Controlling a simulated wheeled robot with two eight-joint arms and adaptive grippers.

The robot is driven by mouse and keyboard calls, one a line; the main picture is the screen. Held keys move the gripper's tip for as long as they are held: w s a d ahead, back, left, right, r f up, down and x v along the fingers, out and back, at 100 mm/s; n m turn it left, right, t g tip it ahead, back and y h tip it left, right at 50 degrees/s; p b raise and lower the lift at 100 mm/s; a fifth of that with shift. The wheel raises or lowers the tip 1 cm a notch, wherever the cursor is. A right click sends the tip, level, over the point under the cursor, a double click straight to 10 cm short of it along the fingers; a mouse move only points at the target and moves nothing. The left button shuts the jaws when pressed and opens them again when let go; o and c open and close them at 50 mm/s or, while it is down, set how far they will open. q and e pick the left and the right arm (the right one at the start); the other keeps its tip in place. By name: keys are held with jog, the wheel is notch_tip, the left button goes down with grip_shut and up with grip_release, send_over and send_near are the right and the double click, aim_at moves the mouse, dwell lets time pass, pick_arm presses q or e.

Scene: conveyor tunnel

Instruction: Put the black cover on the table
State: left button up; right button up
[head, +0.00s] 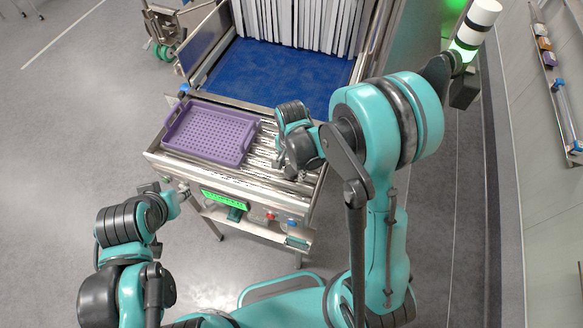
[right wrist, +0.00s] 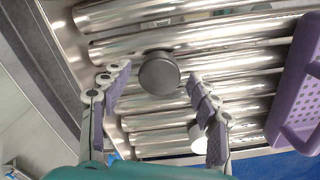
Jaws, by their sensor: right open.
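The black cover (right wrist: 159,73) is a round, dark cap on the metal rollers in the right wrist view. My right gripper (right wrist: 157,80) is open, with one finger on each side of the cover and small gaps between. In the head view, my right gripper (head: 291,172) is low over the right end of the rollers, and the arm hides the cover. My left gripper (head: 168,196) is left of the metal frame, away from the cover; its jaws are too small to read. I cannot make out a separate table.
A purple perforated tray (head: 248,146) lies on the left of the roller conveyor (head: 266,150); it also shows in the right wrist view (right wrist: 281,102). A small white cylinder (right wrist: 198,138) is beside one finger. Behind are a blue belt (head: 270,75) and strip curtain (head: 300,22).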

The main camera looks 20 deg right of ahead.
aim_at(292, 170)
notch_tip(292, 170, up, 12)
jog(key=p, duration=0.1)
jog(key=s+d+r+n+t, duration=0.4)
jog(key=s+r+n+t, duration=0.3)
jog(key=s+n, duration=0.3)
jog(key=shift+s+d+r+n, duration=0.25)
jog(key=shift+r+n, duration=0.3)
jog(key=shift+n, duration=0.15)
